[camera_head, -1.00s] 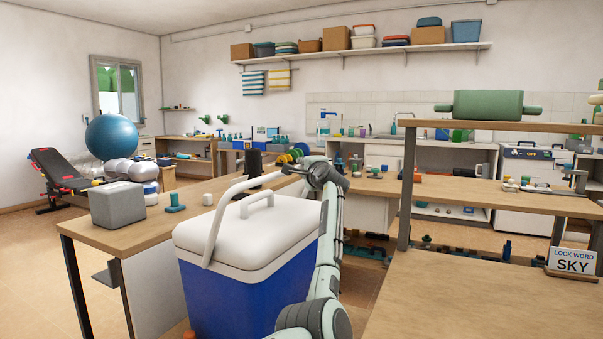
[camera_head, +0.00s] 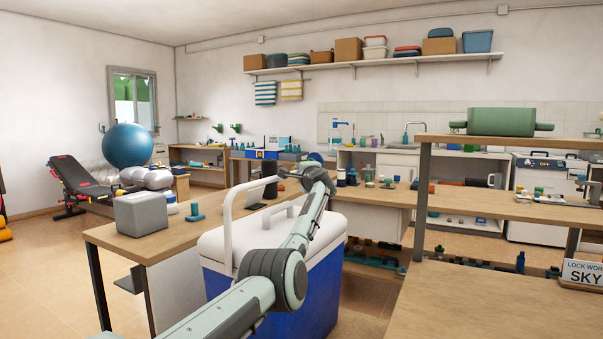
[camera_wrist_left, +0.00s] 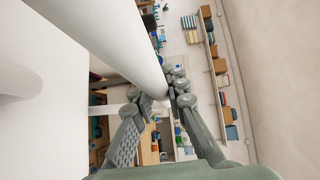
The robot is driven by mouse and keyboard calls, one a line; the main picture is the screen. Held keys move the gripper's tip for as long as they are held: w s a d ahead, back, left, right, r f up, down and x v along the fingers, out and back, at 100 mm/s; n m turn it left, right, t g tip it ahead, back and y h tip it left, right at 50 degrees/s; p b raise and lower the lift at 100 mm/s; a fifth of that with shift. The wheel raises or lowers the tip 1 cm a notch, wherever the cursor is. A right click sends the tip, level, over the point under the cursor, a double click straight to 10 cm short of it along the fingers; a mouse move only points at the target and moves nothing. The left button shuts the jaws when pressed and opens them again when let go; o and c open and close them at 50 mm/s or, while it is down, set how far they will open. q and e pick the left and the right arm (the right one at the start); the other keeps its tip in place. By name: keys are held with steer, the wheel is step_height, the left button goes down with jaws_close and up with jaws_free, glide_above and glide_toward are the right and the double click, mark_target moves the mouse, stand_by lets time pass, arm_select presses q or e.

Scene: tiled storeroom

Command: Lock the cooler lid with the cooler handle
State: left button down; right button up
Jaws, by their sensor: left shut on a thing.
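The cooler has a blue body (camera_head: 310,312) and a white lid (camera_head: 225,243) that lies closed on it. The white cooler handle (camera_head: 228,222) is a tall bail standing up over the lid, its near side arm almost upright and its crossbar running back to the right. My left gripper (camera_head: 312,176) is at the far right end of the crossbar, shut on it. In the left wrist view the white bar (camera_wrist_left: 125,45) passes between the fingers of my left gripper (camera_wrist_left: 160,98). My forearm hides part of the lid and body. My right gripper is not in view.
A wooden table (camera_head: 130,240) with a grey box (camera_head: 141,213) stands behind and left of the cooler. A wooden bench (camera_head: 450,300) with a raised shelf (camera_head: 520,146) and a "LOCK WORD SKY" sign (camera_head: 583,274) is on the right. Open floor shows at the left.

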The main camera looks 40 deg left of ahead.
arm_select(q)
steer(key=shift+s+a+r, duration=0.1)
steer(key=c, duration=1.5)
jaws_free()
steer(key=shift+s, duration=0.1)
steer(key=shift+s+d, duration=0.1)
steer(key=shift+d, duration=0.5)
steer(key=v, duration=1.1)
steer(key=shift+s, duration=0.1)
steer(key=shift+a, duration=0.1)
